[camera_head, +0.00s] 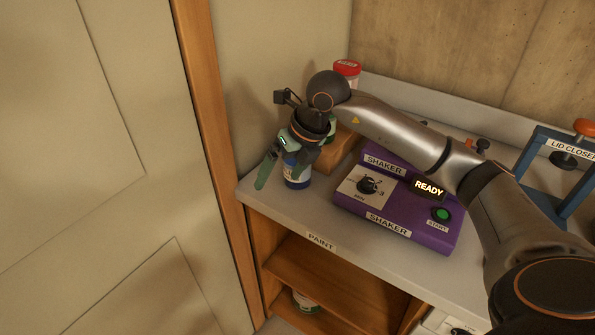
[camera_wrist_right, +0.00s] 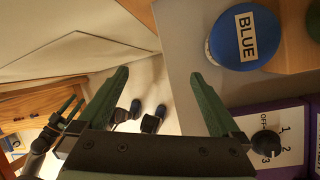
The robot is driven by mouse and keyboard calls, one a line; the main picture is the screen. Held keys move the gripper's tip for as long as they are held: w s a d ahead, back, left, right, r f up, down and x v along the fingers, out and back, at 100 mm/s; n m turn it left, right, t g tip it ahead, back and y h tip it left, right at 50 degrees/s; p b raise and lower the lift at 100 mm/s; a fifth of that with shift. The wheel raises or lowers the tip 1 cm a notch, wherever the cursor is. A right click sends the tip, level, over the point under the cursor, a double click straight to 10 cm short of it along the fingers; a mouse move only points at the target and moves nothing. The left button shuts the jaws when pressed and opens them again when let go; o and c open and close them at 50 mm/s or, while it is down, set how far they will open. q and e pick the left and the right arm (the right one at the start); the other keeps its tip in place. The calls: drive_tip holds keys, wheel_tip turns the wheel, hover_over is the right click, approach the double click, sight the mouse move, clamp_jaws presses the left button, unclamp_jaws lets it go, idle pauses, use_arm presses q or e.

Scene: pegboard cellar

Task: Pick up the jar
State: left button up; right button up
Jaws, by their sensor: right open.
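The jar with the blue lid (camera_head: 297,172) stands near the left end of the grey counter, partly hidden behind my right gripper (camera_head: 283,168). In the right wrist view its round blue lid (camera_wrist_right: 229,42) carries a "BLUE" label. There the open fingers of my right gripper (camera_wrist_right: 160,75) have nothing between them, and the jar is outside them, beyond the right finger. Another pair of green fingers, apparently my left gripper (camera_wrist_right: 66,112), shows small at the left of the wrist view; its opening is unclear.
A purple shaker box (camera_head: 400,205) with a dial and a lit "READY" sign stands right of the jar. A red-lidded jar (camera_head: 347,68) is behind my arm. A blue lid-closer frame (camera_head: 545,160) is at the right. The counter's front edge (camera_head: 300,232) is close.

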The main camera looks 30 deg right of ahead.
drive_tip(key=d+r+m+h, duration=0.2)
drive_tip(key=d+r+h, duration=0.1)
drive_tip(key=d, duration=0.4)
drive_tip(key=shift+n+t, duration=0.3)
drive_tip(key=x, duration=0.4)
drive_tip(key=w+x, duration=0.1)
drive_tip(key=x, duration=0.1)
drive_tip(key=shift+w+d+f, duration=0.1)
drive_tip(key=shift+d, duration=0.2)
drive_tip(key=shift+w+d+p+x, duration=0.15)
drive_tip(key=shift+p+x, duration=0.1)
drive_tip(key=shift+x, duration=1.2)
drive_tip(key=shift+w+d+p+x, duration=0.15)
drive_tip(key=shift+p+x, duration=0.1)
drive_tip(key=shift+x, duration=1.15)
drive_tip(key=shift+a, duration=0.1)
drive_tip(key=c, duration=1.5)
drive_tip(key=shift+w+r, duration=0.1)
drive_tip(key=shift+r, duration=0.1)
drive_tip(key=shift+c, duration=0.2)
